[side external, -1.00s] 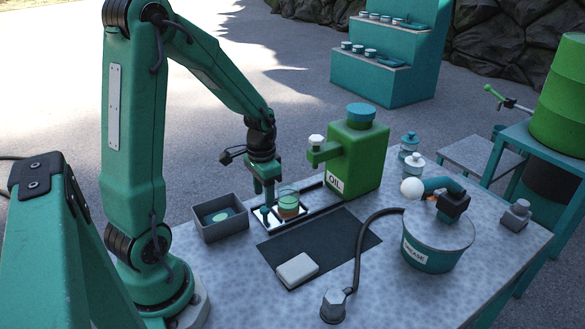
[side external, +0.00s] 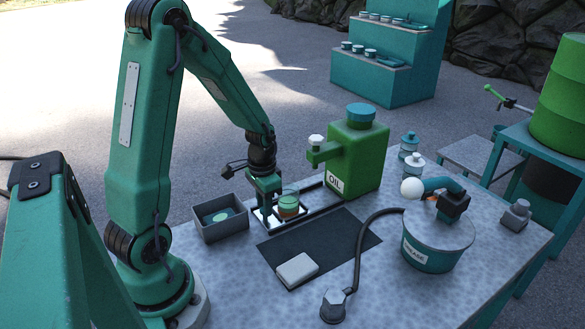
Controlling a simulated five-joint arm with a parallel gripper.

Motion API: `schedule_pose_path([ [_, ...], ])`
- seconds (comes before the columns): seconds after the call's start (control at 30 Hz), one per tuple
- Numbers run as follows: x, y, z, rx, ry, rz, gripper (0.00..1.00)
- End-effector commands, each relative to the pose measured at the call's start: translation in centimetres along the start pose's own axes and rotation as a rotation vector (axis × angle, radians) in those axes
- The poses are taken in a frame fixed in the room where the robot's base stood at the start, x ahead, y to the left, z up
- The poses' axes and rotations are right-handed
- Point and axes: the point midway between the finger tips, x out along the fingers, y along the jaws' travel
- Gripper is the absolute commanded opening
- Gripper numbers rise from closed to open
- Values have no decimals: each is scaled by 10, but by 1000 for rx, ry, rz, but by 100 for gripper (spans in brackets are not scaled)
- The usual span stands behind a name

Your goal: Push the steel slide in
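The steel slide (side external: 276,227) is a pale plate with a dark rim on the table, at the near end of a dark rail that runs beside the green oil can (side external: 362,158). A clear cup (side external: 289,203) with green and orange contents stands on the slide. My gripper (side external: 263,218) points down over the left part of the slide, just left of the cup. Its fingertips are low, at about the slide's surface. It hides the teal knob there, and I cannot tell whether it touches it or how wide the fingers stand.
A grey open box (side external: 222,230) stands left of the slide. A dark mat (side external: 325,242) with a white block (side external: 297,268) lies in front. A grease tub (side external: 437,236) and a hose (side external: 361,250) are to the right.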

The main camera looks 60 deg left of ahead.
Motion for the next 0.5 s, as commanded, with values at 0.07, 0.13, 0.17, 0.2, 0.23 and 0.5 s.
schedule_pose_path([
  [0.07,0,0,0,0,0,0,0],
  [0.13,0,0,0,0,0,0,0],
  [0.17,0,0,0,0,0,0,0],
  [0.2,0,0,-1,0,0,0,0],
  [0.23,0,0,-2,1,0,0,0],
  [0.5,0,-1,-32,2,1,0,0],
])
